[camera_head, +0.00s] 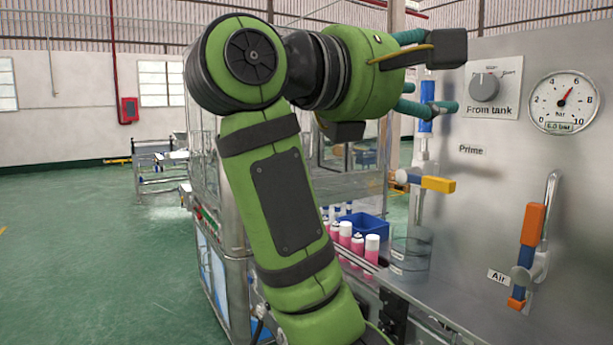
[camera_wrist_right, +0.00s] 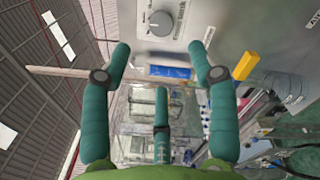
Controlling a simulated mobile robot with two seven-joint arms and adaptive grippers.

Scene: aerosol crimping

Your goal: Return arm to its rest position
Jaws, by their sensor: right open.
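My right arm (camera_head: 283,190) rises through the middle of the head view, green with black bands, and bends right at the top. My right gripper (camera_head: 428,74) points right, toward the steel panel, and its teal fingers are spread. In the wrist view the gripper (camera_wrist_right: 163,70) shows its three fingers apart with nothing held. A blue part (camera_wrist_right: 169,72) lies beyond the fingertips there; in the head view a blue cylinder (camera_head: 427,118) stands close by the fingers. Whether they touch cannot be told. My left gripper is not seen.
The steel panel (camera_head: 500,205) carries a From tank knob (camera_head: 485,87), a pressure gauge (camera_head: 564,102), a yellow-handled valve (camera_head: 438,184) and an orange-handled Air valve (camera_head: 533,224). Pink cans (camera_head: 357,246) and a blue bin (camera_head: 368,228) stand behind my arm. Open green floor lies left.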

